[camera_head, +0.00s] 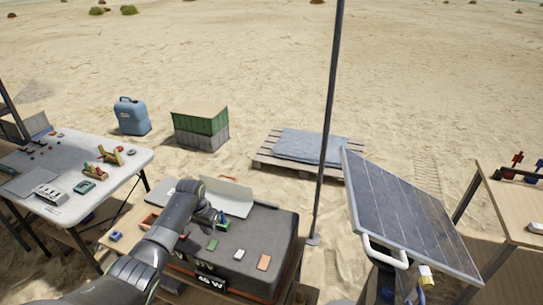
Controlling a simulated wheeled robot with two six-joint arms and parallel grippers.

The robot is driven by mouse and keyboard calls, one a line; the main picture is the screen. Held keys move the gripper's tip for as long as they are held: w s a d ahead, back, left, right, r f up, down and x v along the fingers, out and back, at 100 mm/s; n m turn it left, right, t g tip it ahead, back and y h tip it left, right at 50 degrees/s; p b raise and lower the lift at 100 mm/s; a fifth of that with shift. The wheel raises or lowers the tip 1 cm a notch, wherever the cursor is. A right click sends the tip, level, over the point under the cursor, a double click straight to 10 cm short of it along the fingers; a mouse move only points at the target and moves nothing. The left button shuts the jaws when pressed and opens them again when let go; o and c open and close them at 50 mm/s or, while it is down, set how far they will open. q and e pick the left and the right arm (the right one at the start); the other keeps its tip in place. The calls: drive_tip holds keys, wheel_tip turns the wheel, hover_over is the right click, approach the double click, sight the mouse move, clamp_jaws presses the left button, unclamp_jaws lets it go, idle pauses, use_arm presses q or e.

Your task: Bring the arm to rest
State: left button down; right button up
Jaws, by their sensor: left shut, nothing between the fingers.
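My left arm (157,248) comes in from the bottom left and reaches over a dark grey case (262,236) on a low table. My left gripper (221,222) is small in view, at the end of the arm, above the case top near its back left part. It is shut and holds nothing. A small green-and-blue piece (224,226) shows right by the fingertips; I cannot tell whether they touch it.
Small coloured pieces, including an orange one (264,263), lie on the case. A white table (110,195) with tools stands left. A thin pole (327,130) rises behind the case. A solar panel (405,215) stands right. Open sand (200,60) lies beyond.

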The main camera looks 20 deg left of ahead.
use_arm(q)
drive_tip(key=s+d+f, duration=0.2)
drive_tip(key=s+d, duration=0.1)
drive_tip(key=s, duration=0.6)
drive_tip(key=s+d+f, duration=0.2)
drive_tip(key=s+f, duration=0.1)
drive_tip(key=s, duration=0.6)
drive_tip(key=s+d+r+t+y, duration=0.1)
drive_tip(key=s+r, duration=0.2)
drive_tip(key=s, duration=0.4)
drive_tip(key=s+d+r+n, duration=0.1)
drive_tip(key=s+r, duration=0.3)
drive_tip(key=s, duration=0.2)
drive_tip(key=s+d+r+t+y, duration=0.1)
drive_tip(key=s+r, duration=0.2)
drive_tip(key=s, duration=0.4)
wheel_tip(320, 180, down, 26)
drive_tip(key=a+r+g+b, duration=0.1)
drive_tip(key=a+b, duration=0.1)
drive_tip(key=b, duration=0.1)
drive_tip(key=s+f+b, duration=0.1)
drive_tip(key=s+f, duration=0.6)
drive_tip(key=f, duration=0.3)
drive_tip(key=s+d+f+g+b, duration=0.1)
drive_tip(key=s+f, duration=0.7)
drive_tip(key=f, duration=0.2)
drive_tip(key=shift+s+d+f+g+h, duration=0.25)
drive_tip(key=shift+s+d+g+h, duration=0.05)
drive_tip(key=shift+h, duration=0.1)
